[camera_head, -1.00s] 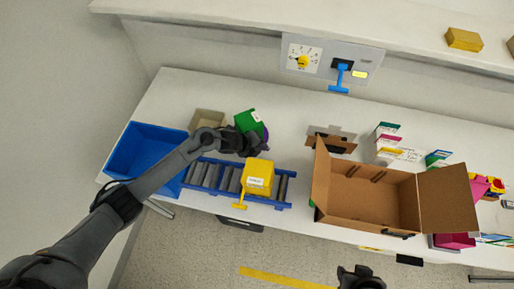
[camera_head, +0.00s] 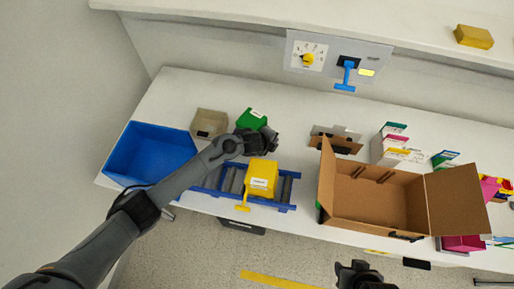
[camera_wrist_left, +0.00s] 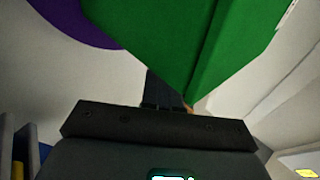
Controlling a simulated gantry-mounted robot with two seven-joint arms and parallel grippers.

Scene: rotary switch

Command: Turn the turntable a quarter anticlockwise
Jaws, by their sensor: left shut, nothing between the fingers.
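The turntable shows as a purple disc (camera_wrist_left: 68,18) at the top left of the left wrist view; in the head view it is hidden behind my left gripper. A green box (camera_head: 251,118) stands at the turntable, and it fills the top of the left wrist view (camera_wrist_left: 190,35). My left gripper (camera_head: 272,140) is shut and empty, low beside the green box on its near right side. Its fingers (camera_wrist_left: 165,90) reach to the box's lower edge; I cannot tell whether they touch. My right gripper (camera_head: 358,272) is at the bottom edge, its jaw state unclear.
A blue bin (camera_head: 150,152) and a beige box (camera_head: 209,123) are to the left. A roller conveyor (camera_head: 283,190) with a yellow box (camera_head: 262,178) lies in front. An open cardboard box (camera_head: 375,200) is to the right. A switch panel (camera_head: 330,58) is on the wall behind.

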